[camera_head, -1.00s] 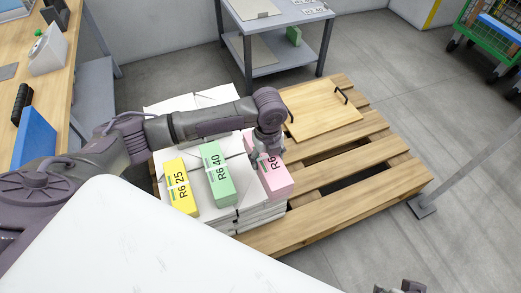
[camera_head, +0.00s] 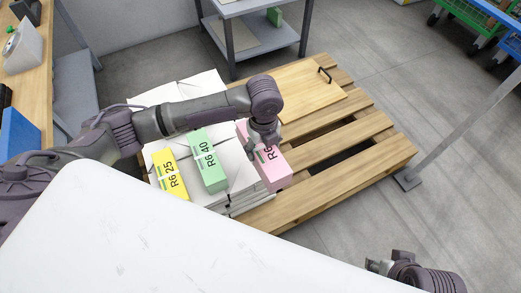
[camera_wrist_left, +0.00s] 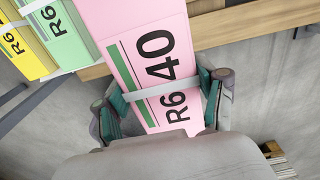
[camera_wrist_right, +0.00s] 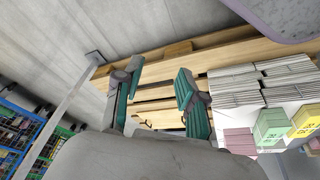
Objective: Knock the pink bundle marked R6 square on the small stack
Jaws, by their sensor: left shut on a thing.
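The pink bundle (camera_head: 271,171) lies at the right edge of the small stack (camera_head: 240,200) of white papers, beside the green bundle. In the left wrist view the pink bundle (camera_wrist_left: 150,60) shows "R6 40" and a pale strap. My left gripper (camera_head: 262,143) is over it; its fingers (camera_wrist_left: 160,105) straddle the bundle and are shut on its sides. My right gripper (camera_wrist_right: 157,95) is open and empty, pointing toward the pallet from a distance; in the head view only part of my right arm shows at the bottom right.
A green bundle (camera_head: 209,165) and a yellow bundle (camera_head: 170,175) lie on the stack. A grey shelf table (camera_head: 265,48) stands behind; a grey post (camera_head: 440,145) stands at right.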

